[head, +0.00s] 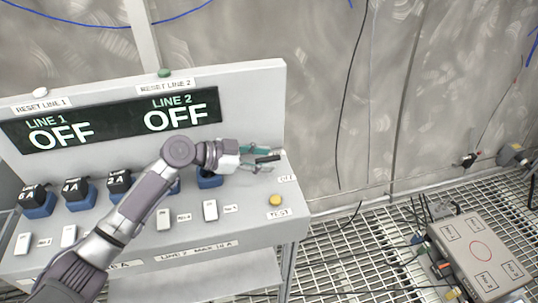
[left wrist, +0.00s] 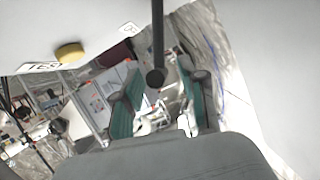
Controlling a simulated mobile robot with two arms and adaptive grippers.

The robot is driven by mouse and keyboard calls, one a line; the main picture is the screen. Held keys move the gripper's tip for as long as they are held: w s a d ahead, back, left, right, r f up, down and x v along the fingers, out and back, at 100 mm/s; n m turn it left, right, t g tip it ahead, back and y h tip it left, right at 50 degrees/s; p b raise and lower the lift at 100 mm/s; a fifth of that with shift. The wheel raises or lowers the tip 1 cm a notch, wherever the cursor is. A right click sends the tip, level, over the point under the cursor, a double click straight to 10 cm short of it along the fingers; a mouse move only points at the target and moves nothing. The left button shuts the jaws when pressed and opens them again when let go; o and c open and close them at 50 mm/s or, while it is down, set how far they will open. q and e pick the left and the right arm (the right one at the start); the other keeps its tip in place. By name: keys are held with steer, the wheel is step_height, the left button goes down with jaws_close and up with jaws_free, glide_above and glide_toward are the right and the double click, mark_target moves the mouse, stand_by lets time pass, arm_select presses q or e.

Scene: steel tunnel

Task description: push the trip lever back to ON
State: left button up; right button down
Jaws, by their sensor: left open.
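The trip lever (head: 268,158) is a black rod at the right end of the grey console, beside a small label that seems to read OFF (head: 287,178). In the left wrist view the lever (left wrist: 157,40) comes down from the top edge and ends in a round black knob. My left gripper (head: 275,161) is open at the lever, its teal-padded fingers spread. In the wrist view the knob appears between the two fingers; I cannot tell whether either touches it. The display (head: 110,120) reads OFF for LINE 1 and LINE 2. My right gripper is not in view.
A yellow TEST button (head: 275,200) sits below the lever. Black-and-blue plugs (head: 76,193) and white switches (head: 210,210) line the console to the left. A grey box (head: 480,258) stands over the grating at right. A wall rises behind.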

arm_select(q)
steer(key=shift+x, duration=1)
jaws_close()
